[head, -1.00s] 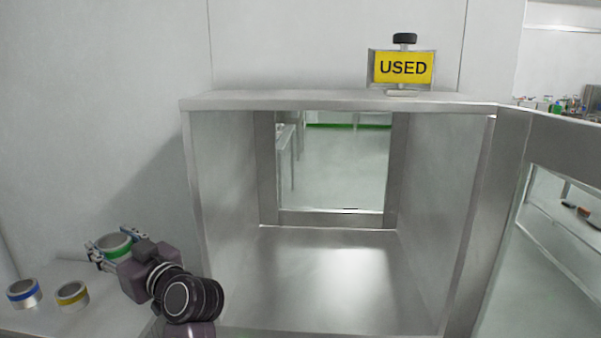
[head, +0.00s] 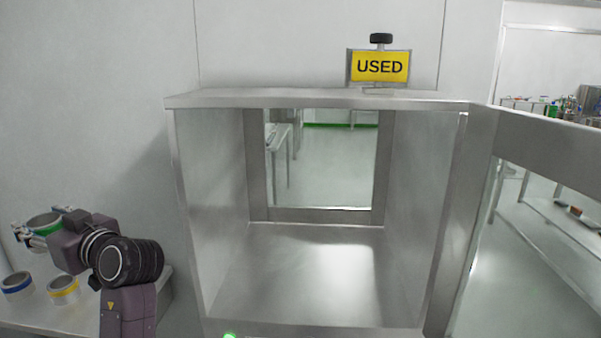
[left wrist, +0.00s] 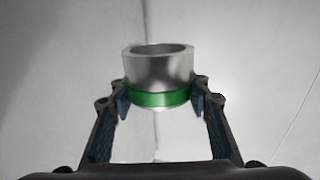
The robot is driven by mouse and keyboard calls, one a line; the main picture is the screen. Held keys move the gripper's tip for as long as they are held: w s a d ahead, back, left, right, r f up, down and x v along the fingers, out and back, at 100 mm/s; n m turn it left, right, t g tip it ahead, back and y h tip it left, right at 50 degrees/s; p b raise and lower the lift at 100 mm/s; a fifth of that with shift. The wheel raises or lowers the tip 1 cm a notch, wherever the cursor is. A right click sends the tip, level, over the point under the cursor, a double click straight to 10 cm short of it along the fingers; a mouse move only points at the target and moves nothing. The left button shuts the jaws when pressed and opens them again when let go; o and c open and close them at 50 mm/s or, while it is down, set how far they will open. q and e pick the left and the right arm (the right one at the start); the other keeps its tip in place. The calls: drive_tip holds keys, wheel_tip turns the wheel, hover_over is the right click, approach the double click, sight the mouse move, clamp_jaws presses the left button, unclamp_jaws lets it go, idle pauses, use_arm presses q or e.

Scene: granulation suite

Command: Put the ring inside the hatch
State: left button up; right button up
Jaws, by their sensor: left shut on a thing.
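A metal ring with a green band (head: 45,224) is held in my left gripper (head: 33,232) at the far left of the head view. In the left wrist view the ring (left wrist: 159,75) sits between the two fingers (left wrist: 160,106), with its open end up. The hatch (head: 312,270) is a steel box with its door (head: 545,145) swung open to the right. Its chamber is empty, and a window shows in its back wall. The gripper and ring are outside, left of the hatch. My right gripper is not in view.
A ring with a blue band (head: 17,285) and one with a yellow band (head: 63,289) stand on a table (head: 85,315) at the lower left. A yellow USED sign (head: 380,67) stands on the hatch top. The hatch's left wall (head: 205,200) lies between the gripper and the chamber.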

use_arm(q)
drive_tip(key=s+a+r+n+g+y, duration=0.1)
drive_tip(key=s+a+r+n+g, duration=0.4)
drive_tip(key=a+r, duration=0.55)
drive_tip(key=w+d+f+m+t+h, duration=0.1)
drive_tip(key=d+f+m+t, duration=0.1)
drive_tip(key=d+f+t, duration=0.1)
drive_tip(key=w+d+f+m+t+h, duration=0.1)
drive_tip(key=d+f+m+t, duration=0.2)
drive_tip(key=d, duration=0.1)
drive_tip(key=w+d+f+m+t+h, duration=0.1)
drive_tip(key=w+d+f+m+t, duration=0.1)
drive_tip(key=d+f+m, duration=0.1)
drive_tip(key=shift+d+t, duration=0.25)
drive_tip(key=shift+t, duration=0.15)
drive_tip(key=s+d+f+m+t+h, duration=0.2)
drive_tip(key=d+f+m+t+h, duration=0.25)
drive_tip(key=d+f+h, duration=0.4)
drive_tip(key=s+d+f+m+t+h, duration=0.3)
drive_tip(key=d+f+m+h, duration=0.2)
drive_tip(key=d+f, duration=0.65)
drive_tip(key=s+d+f+h, duration=0.1)
drive_tip(key=s+d+f, duration=0.1)
drive_tip(key=s+d, duration=0.4)
drive_tip(key=shift+d+m, duration=0.45)
drive_tip(key=shift+d, duration=1.05)
drive_tip(key=shift+a+f, duration=0.1)
